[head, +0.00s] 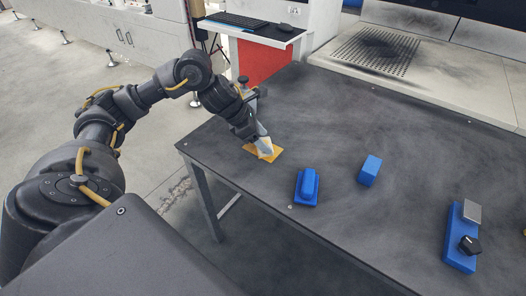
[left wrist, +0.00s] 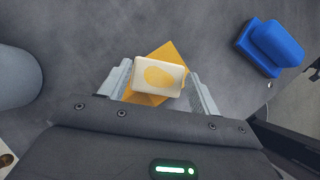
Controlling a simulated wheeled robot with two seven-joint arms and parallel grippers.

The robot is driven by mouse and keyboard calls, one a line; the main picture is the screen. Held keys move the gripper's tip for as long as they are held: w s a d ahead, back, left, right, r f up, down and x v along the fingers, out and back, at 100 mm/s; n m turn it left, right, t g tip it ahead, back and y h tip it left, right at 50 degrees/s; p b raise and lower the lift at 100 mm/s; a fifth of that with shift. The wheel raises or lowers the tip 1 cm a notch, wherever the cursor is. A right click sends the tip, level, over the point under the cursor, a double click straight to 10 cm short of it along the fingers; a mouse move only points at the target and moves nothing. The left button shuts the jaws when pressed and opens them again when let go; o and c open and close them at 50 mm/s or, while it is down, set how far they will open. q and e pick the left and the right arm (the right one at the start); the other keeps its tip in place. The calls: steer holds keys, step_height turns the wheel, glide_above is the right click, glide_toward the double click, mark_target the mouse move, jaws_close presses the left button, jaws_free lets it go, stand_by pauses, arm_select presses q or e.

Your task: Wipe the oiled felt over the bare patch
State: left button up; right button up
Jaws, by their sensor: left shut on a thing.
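My left gripper (head: 262,150) is over the near left part of the dark table, pointing down. It is shut on a cream felt block (left wrist: 158,74) with a yellow oval stain on its top, the oiled felt as far as I can tell. Under the felt lies an orange-yellow square (left wrist: 168,50), turned at an angle to it, apparently the bare patch. The square also shows in the head view (head: 277,155) around the fingertips. The felt covers its middle; whether they touch, I cannot tell. My right gripper is not in view.
A blue block with a raised grip (head: 307,187) stands close to the right of the square. Farther right are a small blue block (head: 370,170) and a blue base with a black knob (head: 470,246). The dark table (head: 340,120) is clear behind them.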

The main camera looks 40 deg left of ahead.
arm_select(q)
steer(key=shift+s+a+f, duration=0.1)
steer(key=shift+a, duration=0.35)
steer(key=shift+a+f+b, duration=0.1)
steer(key=shift+a+b, duration=0.45)
steer(key=shift+a, duration=0.3)
steer(key=shift+a+b, duration=0.35)
steer(key=shift+a, duration=0.9)
steer(key=shift+r, duration=0.2)
steer(key=shift+r, duration=0.1)
step_height(320, 180, up, 5)
steer(key=p, duration=0.4)
